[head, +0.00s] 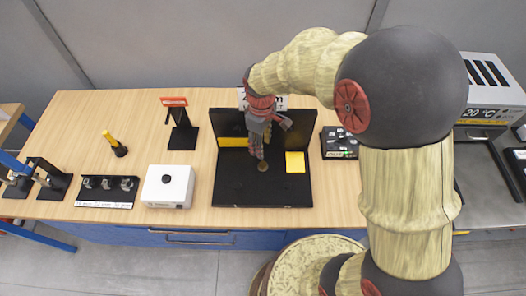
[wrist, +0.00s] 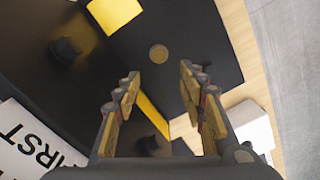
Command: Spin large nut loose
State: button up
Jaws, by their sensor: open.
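A small round brass-coloured piece (head: 262,166) lies on the floor of the black fixture (head: 262,194); it also shows in the wrist view (wrist: 158,53). It may be the large nut, but I cannot make out its shape or any thread. My gripper (head: 258,156) points down over the fixture, just behind the brass piece in the head view. In the wrist view my gripper (wrist: 159,76) is open, its two fingers apart with nothing between them. The brass piece appears beyond the fingertips, between their lines. I cannot tell the height gap.
A yellow square (head: 295,162) is on the fixture's right side. Left stand a white box with a black knob (head: 168,187), a black rack (head: 107,190), a yellow-handled tool (head: 115,144) and a black stand (head: 183,137). A dark tray (head: 339,143) is right.

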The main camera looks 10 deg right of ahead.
jog(key=p, duration=0.1)
jog(key=m+p, duration=0.4)
jog(key=m, duration=1.3)
send_over(264, 163)
jog(key=s, duration=0.1)
jog(key=f, duration=0.4)
jog(key=shift+s+d+f, duration=0.1)
jog(key=shift+s+d, duration=0.05)
jog(key=shift+d, duration=0.05)
jog(key=m, duration=0.3)
jog(key=w+m, duration=0.1)
jog(key=m, duration=0.2)
jog(key=shift+w+a+f+m, duration=0.1)
jog(key=shift+a+m, duration=0.05)
jog(key=shift+m, duration=0.15)
jog(key=shift+f, duration=0.4)
notch_tip(264, 163, down, 7)
jog(key=shift+c, duration=0.4)
grip_shut()
